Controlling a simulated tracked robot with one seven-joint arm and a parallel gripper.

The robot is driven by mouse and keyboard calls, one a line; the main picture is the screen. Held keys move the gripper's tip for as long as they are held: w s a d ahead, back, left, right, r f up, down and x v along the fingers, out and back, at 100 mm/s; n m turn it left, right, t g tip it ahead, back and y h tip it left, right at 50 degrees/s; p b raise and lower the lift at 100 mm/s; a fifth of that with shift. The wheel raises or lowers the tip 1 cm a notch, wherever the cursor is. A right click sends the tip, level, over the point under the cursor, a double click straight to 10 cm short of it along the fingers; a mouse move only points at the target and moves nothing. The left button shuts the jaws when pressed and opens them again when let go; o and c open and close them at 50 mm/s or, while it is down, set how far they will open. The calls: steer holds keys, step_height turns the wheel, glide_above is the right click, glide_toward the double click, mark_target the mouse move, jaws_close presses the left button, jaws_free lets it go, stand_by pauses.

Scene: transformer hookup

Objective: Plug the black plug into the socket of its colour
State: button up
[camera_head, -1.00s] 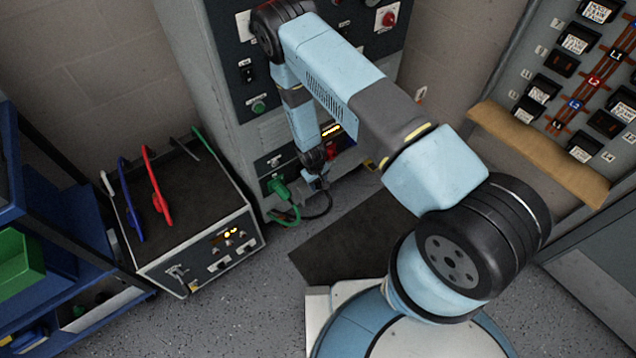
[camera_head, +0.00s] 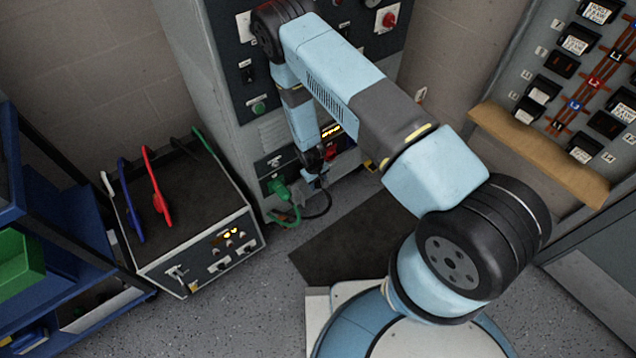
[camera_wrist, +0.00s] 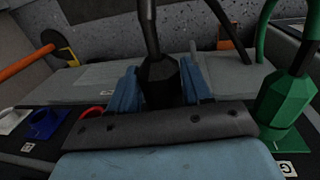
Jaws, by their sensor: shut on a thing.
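In the wrist view the black plug (camera_wrist: 160,82) sits between the two blue fingers of my gripper (camera_wrist: 161,76), which is shut on it. Its black cable runs up from the plug. The plug's front end and the black socket are hidden behind my gripper, so I cannot tell whether the plug is in the socket. In the head view my gripper (camera_head: 313,176) is close to the lower front of the grey cabinet (camera_head: 228,110), just right of the green plug (camera_head: 282,190).
The green plug also shows at the right of the wrist view (camera_wrist: 284,98), on a plate marked G. A blue socket (camera_wrist: 45,123) and a white socket (camera_wrist: 12,119) lie at the left. A cable-topped box (camera_head: 185,205) stands left of the cabinet.

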steer(key=shift+w+a, duration=0.4)
steer(key=shift+w, duration=0.2)
steer(key=shift+w+a, duration=0.35)
steer(key=shift+w, duration=0.25)
stand_by(0.4)
steer(key=o, duration=1.3)
steer(key=shift+s+a+r, duration=0.1)
steer(key=shift+a+r, duration=0.05)
steer(key=shift+r, duration=1)
steer(key=shift+s+a+r, duration=0.1)
steer(key=shift+a+r, duration=0.05)
steer(key=shift+r, duration=1.05)
steer(key=shift+s+a+r, duration=0.1)
steer(key=shift+a+r, duration=0.05)
steer(key=shift+r, duration=1)
steer(key=shift+r, duration=0.1)
step_height(320, 180, up, 13)
steer(key=s+a, duration=0.1)
steer(key=shift+a+r, duration=0.15)
steer(key=shift+a, duration=0.1)
